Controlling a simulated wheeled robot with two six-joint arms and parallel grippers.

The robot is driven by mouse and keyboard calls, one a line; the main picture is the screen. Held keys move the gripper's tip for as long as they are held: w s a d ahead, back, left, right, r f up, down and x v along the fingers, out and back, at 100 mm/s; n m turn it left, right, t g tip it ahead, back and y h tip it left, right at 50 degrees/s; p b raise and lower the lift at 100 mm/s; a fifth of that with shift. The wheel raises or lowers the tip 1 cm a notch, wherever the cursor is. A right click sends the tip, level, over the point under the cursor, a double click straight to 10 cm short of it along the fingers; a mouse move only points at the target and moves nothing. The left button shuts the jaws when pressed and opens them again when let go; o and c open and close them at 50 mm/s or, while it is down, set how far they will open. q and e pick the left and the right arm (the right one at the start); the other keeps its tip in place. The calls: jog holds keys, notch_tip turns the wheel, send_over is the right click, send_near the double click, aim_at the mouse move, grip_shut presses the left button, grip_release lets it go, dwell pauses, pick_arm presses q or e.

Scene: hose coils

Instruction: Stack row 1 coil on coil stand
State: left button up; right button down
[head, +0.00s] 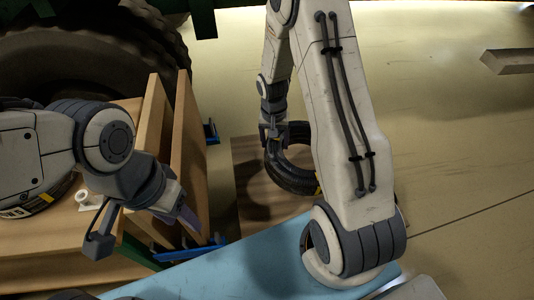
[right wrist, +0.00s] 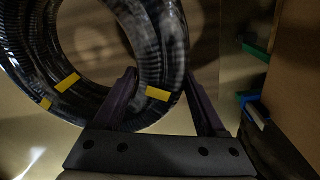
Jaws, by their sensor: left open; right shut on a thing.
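A black ribbed hose coil (head: 290,182) with yellow tape bands is held by my right gripper (head: 274,132), whose jaws are shut on its rim. In the right wrist view the coil (right wrist: 30,75) fills the upper left, and its rim passes between the fingers of my right gripper (right wrist: 165,105). A flat brown wooden square (head: 255,212), possibly the coil stand's base, lies below the coil. I cannot tell whether the coil touches it. My left gripper (head: 188,218) is open and empty beside the wooden shelf, away from the coil.
A wooden shelf unit (head: 158,125) with upright boards stands at left, with a small white ring (head: 88,198) on it. Blue parts (head: 190,252) stick out at its side. A large tire (head: 95,55) is behind. The floor at right is mostly clear.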

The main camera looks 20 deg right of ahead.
jog(key=w+d+f+m+b, duration=0.1)
jog(key=d+f+m, duration=0.1)
jog(key=d, duration=0.1)
jog(key=w+d+f+m+b, duration=0.1)
jog(key=d+f+m+b, duration=0.1)
jog(key=w+d+f+m+b, duration=0.1)
jog(key=d+f+m+b, duration=0.1)
jog(key=d+f+m, duration=0.1)
jog(key=shift+w+d+g, duration=0.3)
jog(key=shift+w, duration=0.05)
jog(key=d+f+m+g+b, duration=0.1)
jog(key=d+f+m+b, duration=0.2)
jog(key=d+m, duration=0.4)
jog(key=shift+w+d+f+b, duration=0.25)
jog(key=shift+w+d+b, duration=0.1)
jog(key=shift+d+b, duration=0.5)
jog(key=shift+r, duration=0.1)
jog(key=shift+f+b, duration=1.1)
jog(key=shift+f, duration=1.4)
jog(key=shift+f, duration=0.6)
